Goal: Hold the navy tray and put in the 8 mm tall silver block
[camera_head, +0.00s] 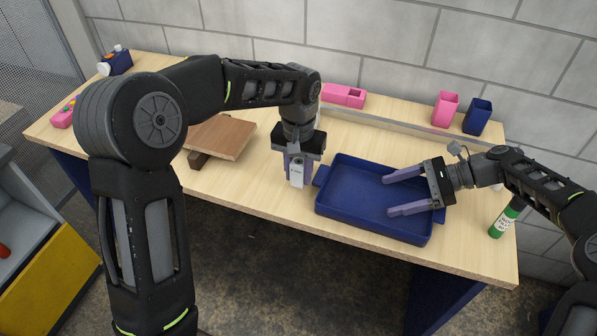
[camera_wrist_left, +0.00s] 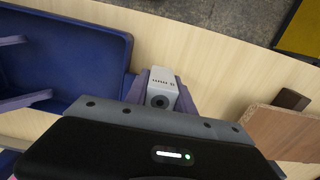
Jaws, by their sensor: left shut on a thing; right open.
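The navy tray (camera_head: 352,190) lies on the wooden table and is empty. In the left wrist view the tray (camera_wrist_left: 75,50) fills the upper left. My left gripper (camera_head: 298,178) is shut on the small silver block (camera_head: 297,174), just left of the tray and close above the table. The block (camera_wrist_left: 162,86) shows between the purple fingers in the left wrist view; its lower end is hard to judge. My right gripper (camera_head: 389,196) is open, its two purple fingers reaching over the tray's right side. I cannot tell whether they touch the tray.
A brown board (camera_head: 222,137) rests on a dark support left of the block. A pink box (camera_head: 344,95), a pink cup (camera_head: 445,109) and a navy cup (camera_head: 478,117) stand along the back.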

